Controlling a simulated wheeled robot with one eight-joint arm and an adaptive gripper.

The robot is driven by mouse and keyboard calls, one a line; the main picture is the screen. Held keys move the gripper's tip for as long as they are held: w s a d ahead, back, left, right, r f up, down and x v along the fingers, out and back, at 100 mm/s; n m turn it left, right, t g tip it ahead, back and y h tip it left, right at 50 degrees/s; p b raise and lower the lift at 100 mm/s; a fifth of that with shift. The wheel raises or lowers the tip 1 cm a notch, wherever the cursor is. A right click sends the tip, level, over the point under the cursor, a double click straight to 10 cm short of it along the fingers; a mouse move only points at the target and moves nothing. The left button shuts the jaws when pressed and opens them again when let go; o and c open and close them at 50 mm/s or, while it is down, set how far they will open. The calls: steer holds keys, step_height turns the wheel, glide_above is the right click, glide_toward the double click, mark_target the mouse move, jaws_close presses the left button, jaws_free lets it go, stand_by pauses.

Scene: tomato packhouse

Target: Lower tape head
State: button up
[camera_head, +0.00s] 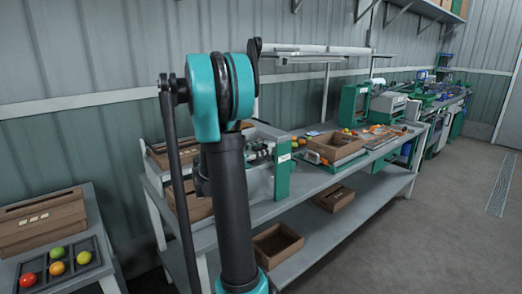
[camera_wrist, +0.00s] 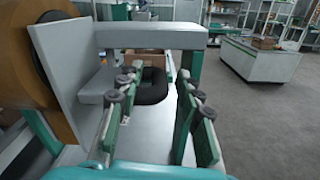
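The taping machine fills the left and middle of the wrist view. Its grey crossbeam (camera_wrist: 150,37) runs between green posts, and a large brown tape roll (camera_wrist: 75,58) with a dark core sits at the left beside a grey plate. A black rounded part (camera_wrist: 152,86) shows under the crossbeam, beyond my fingers. My gripper (camera_wrist: 158,105) is open, its green-padded fingers apart with a gap between them. I cannot tell whether it touches the machine. In the head view my arm covers much of the machine, leaving a green upright (camera_head: 283,168) visible.
A grey bench (camera_head: 345,170) runs back along the wall. An open cardboard box (camera_head: 335,147) is on top, and another (camera_head: 277,243) is on its lower shelf. A side table holds a black tray (camera_head: 58,262) with tomatoes. The floor at the right is clear.

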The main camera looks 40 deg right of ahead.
steer(key=shift+c, duration=0.5)
jaws_close()
steer(key=shift+f, duration=0.1)
step_height(320, 180, down, 6)
steer(key=shift+r, duration=0.1)
steer(key=shift+o, duration=0.5)
jaws_free()
